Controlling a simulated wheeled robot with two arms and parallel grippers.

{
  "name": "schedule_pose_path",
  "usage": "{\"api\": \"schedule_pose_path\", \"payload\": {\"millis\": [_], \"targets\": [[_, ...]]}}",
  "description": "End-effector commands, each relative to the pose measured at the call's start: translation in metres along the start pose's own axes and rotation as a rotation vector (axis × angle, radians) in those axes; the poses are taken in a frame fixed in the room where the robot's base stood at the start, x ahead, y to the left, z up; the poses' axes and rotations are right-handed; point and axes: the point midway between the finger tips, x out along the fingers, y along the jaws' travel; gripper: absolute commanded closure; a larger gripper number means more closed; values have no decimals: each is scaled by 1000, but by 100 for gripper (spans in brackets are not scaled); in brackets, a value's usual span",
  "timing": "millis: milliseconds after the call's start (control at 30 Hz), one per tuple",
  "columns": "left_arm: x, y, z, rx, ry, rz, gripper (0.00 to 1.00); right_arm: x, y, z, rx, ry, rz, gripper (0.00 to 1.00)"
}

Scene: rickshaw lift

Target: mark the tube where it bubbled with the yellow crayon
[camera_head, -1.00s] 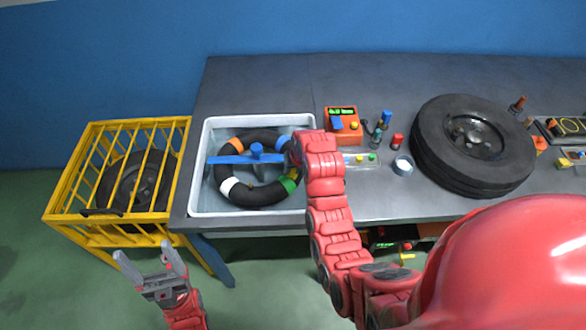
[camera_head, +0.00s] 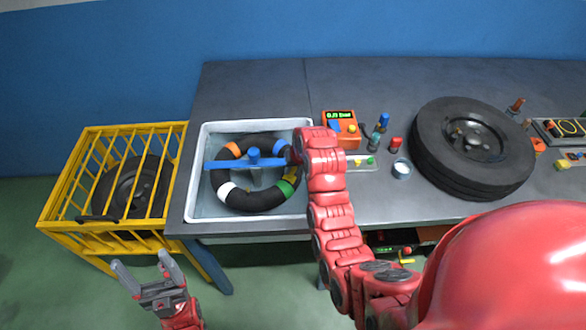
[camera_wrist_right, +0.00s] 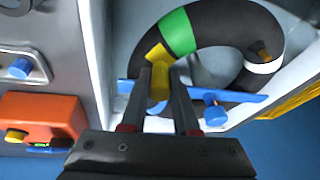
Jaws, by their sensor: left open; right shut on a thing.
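The black tube (camera_head: 246,199) lies in the light grey water tub (camera_head: 207,203) under a blue crossbar (camera_head: 222,163) with a knob. It has orange, blue, white and green bands; the green band (camera_wrist_right: 177,31) and white band (camera_wrist_right: 264,66) show in the right wrist view. My right gripper (camera_wrist_right: 161,72) is shut on the yellow crayon (camera_wrist_right: 158,84), pointing down at the tube beside the green band. Yellow shows at the tube there; I cannot tell whether the crayon touches. In the head view my arm mostly hides this gripper. My left gripper (camera_head: 144,265) is open and empty, in front of the table.
A yellow cage (camera_head: 66,214) with a tire inside stands left of the table. An orange gauge box (camera_head: 341,128), small bottles and a round tin (camera_head: 402,169) stand right of the tub. A large tire (camera_head: 470,145) lies further right.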

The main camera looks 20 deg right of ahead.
Motion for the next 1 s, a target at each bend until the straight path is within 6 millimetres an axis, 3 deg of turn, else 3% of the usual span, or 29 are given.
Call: {"api": "schedule_pose_path", "payload": {"millis": [633,1000], "targets": [[-1,0,0,0,0,0,21,-1,-7,8,-1,-4,-1,100],[4,0,-1,0,0,0,21,-30,-10,-3,-1,3,0,100]]}}
